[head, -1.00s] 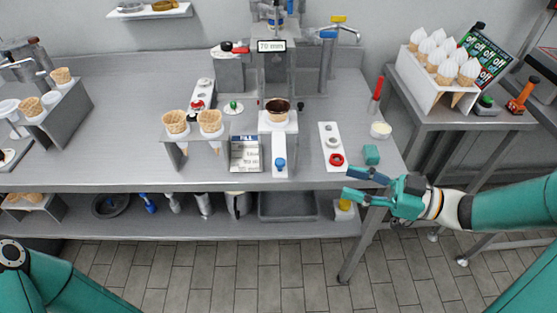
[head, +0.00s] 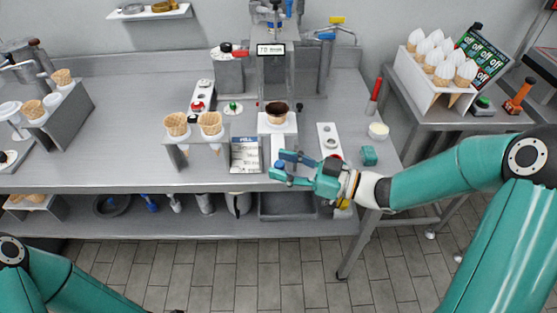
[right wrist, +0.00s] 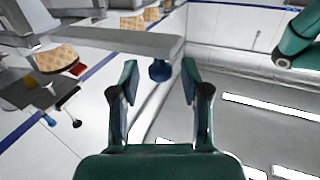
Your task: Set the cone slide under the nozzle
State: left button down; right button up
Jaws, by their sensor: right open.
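The white cone slide (head: 278,140) runs toward the front edge of the worktop. A chocolate-rimmed cone (head: 277,113) stands at its back end, just in front of the dispenser marked 70 mm (head: 271,49); the nozzle tip is hard to make out. My right gripper (head: 281,166) is open at the slide's front end, its fingers on either side of the blue knob. In the right wrist view the blue knob (right wrist: 160,70) shows between the open fingertips, with no clear contact. My left gripper is out of view; only its arm shows at bottom left.
A cone stand (head: 193,137) and a card box (head: 245,154) stand left of the slide. A white panel with buttons (head: 328,138), a teal block (head: 369,155) and a small tub (head: 378,131) lie to the right. A rack of filled cones (head: 436,72) is at the far right.

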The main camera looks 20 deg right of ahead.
jog(key=shift+w+a, duration=0.45)
jog(key=shift+a, duration=0.05)
grip_shut()
